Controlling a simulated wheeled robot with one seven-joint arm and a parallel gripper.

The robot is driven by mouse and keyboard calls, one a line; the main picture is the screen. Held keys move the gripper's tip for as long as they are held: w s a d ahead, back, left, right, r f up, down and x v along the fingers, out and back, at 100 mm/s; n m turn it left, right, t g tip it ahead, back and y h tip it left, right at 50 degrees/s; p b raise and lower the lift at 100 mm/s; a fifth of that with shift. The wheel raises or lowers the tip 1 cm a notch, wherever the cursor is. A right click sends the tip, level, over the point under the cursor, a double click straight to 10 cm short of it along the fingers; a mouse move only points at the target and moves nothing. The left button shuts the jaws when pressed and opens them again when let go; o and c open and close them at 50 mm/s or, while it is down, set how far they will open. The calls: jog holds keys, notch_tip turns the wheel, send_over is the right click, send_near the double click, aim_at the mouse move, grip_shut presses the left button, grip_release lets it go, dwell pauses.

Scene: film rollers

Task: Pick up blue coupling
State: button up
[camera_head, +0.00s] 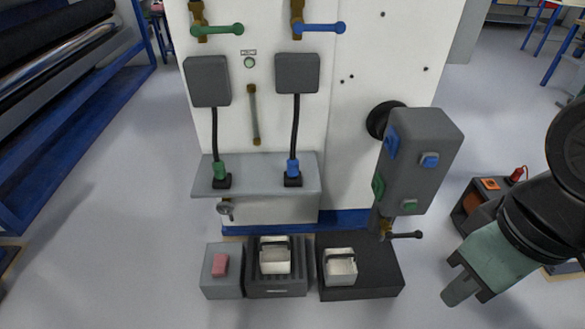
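The blue coupling (292,168) stands upright in a black socket on the grey shelf. A black cable runs from its top up to a grey box (297,74) on the white panel. A green coupling (220,170) stands in a similar socket to its left. My gripper (470,292) is at the lower right, well apart from the blue coupling and lower in the picture. It points down and left, and nothing shows in it. Whether its fingers are apart is unclear.
The grey shelf (255,182) juts from the white panel. A grey control box (420,160) stands between my arm and the shelf. Below are a grey block with a pink piece (220,265) and two white containers (275,262) (340,270) on dark bases.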

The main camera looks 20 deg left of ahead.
jog(key=o, duration=0.6)
jog(key=shift+t+y, duration=0.5)
jog(key=shift+y, duration=0.1)
jog(key=w+a+f+b, duration=0.1)
jog(key=w+a+f, duration=0.1)
jog(key=w+a+f+b, duration=0.2)
jog(key=w+f, duration=0.1)
jog(key=t+y+b, duration=1)
jog(key=t+b, duration=0.2)
jog(key=b, duration=1)
send_near(295, 169)
jog(key=shift+n, duration=0.3)
jog(key=b+x, duration=0.1)
jog(key=x, duration=0.5)
jog(key=shift+w+a+r+b, duration=0.1)
jog(key=shift+w+a+b, duration=0.05)
jog(key=shift+a+b, duration=0.3)
jog(key=x, duration=0.2)
jog(key=b+x, duration=0.1)
jog(key=x, duration=0.1)
jog(key=shift+w+d, duration=0.1)
jog(key=shift+w, duration=0.25)
jog(key=shift+w+a, duration=0.25)
jog(key=shift+w, duration=0.05)
